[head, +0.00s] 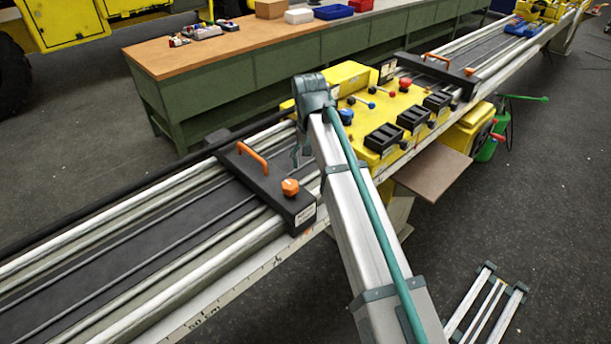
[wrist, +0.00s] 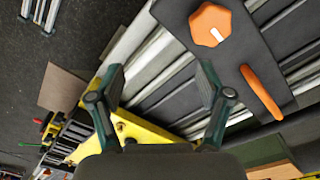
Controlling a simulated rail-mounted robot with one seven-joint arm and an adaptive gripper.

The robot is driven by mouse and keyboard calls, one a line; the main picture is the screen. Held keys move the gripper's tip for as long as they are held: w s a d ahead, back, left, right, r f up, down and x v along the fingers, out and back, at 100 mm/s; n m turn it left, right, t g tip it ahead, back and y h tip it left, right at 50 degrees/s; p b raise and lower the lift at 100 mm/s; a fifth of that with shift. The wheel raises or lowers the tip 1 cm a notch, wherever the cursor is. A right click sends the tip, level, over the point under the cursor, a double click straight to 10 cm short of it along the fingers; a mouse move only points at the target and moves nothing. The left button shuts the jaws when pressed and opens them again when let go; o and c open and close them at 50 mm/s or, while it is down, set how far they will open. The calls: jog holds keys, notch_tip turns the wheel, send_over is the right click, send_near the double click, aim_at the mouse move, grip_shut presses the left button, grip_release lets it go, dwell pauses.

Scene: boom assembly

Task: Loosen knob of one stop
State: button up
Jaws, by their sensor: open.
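The nearer stop is a black plate (head: 262,183) across the rails, with an orange handle and an orange knob (head: 290,187) near its front end. In the wrist view the knob (wrist: 207,22) is at the top, with a white mark on its face, and the stop (wrist: 265,45) fills the upper right. My gripper (wrist: 162,82) is open and empty, its fingers apart below the knob in that view. In the head view my arm hides most of the gripper. A second stop (head: 437,75), with an orange handle and knob, crosses the rails farther back.
A yellow carriage (head: 385,112) with black blocks and small levers sits between the two stops, close to my arm. A green workbench (head: 230,88) stands behind the rails. The rail section left of the nearer stop (head: 130,245) is clear.

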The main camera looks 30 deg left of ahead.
notch_tip(320, 180, up, 5)
send_over(290, 184)
jog(key=shift+g, duration=0.3)
notch_tip(290, 184, down, 11)
jog(key=p, duration=0.3)
jog(key=shift+r, duration=0.1)
jog(key=c, duration=1.2)
